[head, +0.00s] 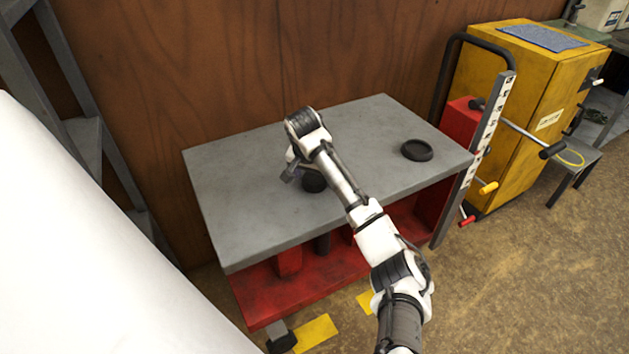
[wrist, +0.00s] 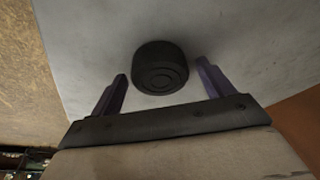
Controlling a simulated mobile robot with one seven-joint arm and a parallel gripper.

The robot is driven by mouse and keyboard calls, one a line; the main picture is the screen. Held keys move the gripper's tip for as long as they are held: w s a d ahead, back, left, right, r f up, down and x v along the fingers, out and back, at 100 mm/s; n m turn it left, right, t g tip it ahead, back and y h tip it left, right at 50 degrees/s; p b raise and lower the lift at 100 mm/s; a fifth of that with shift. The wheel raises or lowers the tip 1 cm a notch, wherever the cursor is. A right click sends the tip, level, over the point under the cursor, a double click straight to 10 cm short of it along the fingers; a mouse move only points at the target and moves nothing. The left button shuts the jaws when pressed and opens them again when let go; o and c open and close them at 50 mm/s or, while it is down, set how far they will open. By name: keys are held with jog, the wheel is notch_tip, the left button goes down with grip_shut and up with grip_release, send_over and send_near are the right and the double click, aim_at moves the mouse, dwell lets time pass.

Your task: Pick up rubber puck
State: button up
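The rubber puck is a short black cylinder with ring grooves on its top. In the wrist view the puck (wrist: 160,68) stands on the grey tabletop just beyond my fingertips, roughly between their lines. My gripper (wrist: 160,72) is open and empty, with one dark finger on each side. In the head view my gripper (head: 290,172) is low over the middle of the table, and the puck (head: 314,183) shows partly beneath my arm. I cannot tell whether the fingers touch it.
The grey lift table (head: 250,225) has a red base. A flat black round dish (head: 416,150) lies on its right part. A yellow cabinet (head: 515,90) and a scaled post (head: 480,150) with handles stand to the right. A wooden wall (head: 200,60) is behind.

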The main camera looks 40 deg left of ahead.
jog(key=c, duration=0.9)
jog(key=shift+c, duration=0.2)
